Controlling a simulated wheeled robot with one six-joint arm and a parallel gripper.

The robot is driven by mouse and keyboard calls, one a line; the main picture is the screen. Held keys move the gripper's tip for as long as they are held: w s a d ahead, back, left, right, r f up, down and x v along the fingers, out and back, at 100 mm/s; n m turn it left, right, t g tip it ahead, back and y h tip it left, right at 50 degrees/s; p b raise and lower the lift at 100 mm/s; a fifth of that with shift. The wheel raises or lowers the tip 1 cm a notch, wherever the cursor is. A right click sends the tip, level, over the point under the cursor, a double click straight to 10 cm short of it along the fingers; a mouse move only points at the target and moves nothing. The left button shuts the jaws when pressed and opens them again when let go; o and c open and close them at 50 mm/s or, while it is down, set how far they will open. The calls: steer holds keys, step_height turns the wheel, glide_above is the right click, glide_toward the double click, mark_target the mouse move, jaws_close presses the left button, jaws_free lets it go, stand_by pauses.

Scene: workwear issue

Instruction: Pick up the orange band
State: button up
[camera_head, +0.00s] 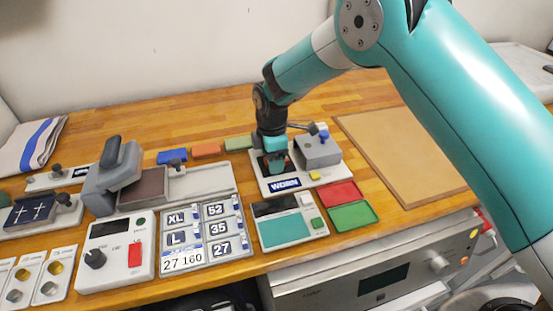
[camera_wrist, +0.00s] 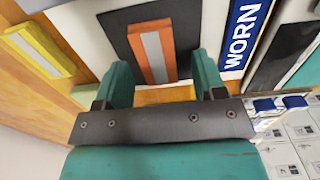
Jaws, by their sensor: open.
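In the wrist view an orange band (camera_wrist: 152,50) with a pale grey stripe lies on a dark pad (camera_wrist: 120,28) beside the blue WORN label (camera_wrist: 244,32). My gripper (camera_wrist: 163,75) is open and empty, with one finger on each side of the band's near end; I cannot tell the remaining height. In the head view my gripper (camera_head: 276,163) points down over the dark pad behind the WORN label (camera_head: 284,184) and hides the band there. Another orange piece (camera_head: 206,151) lies at the back of the table.
A blue piece (camera_head: 172,156) and a green piece (camera_head: 238,143) lie behind the fixtures. A grey box (camera_head: 318,152) with a lever stands close right of my gripper. Red (camera_head: 340,194) and green (camera_head: 352,216) trays lie in front. A bare tan board (camera_head: 395,150) is at right.

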steer(key=c, duration=1.1)
steer(key=shift+o, duration=0.2)
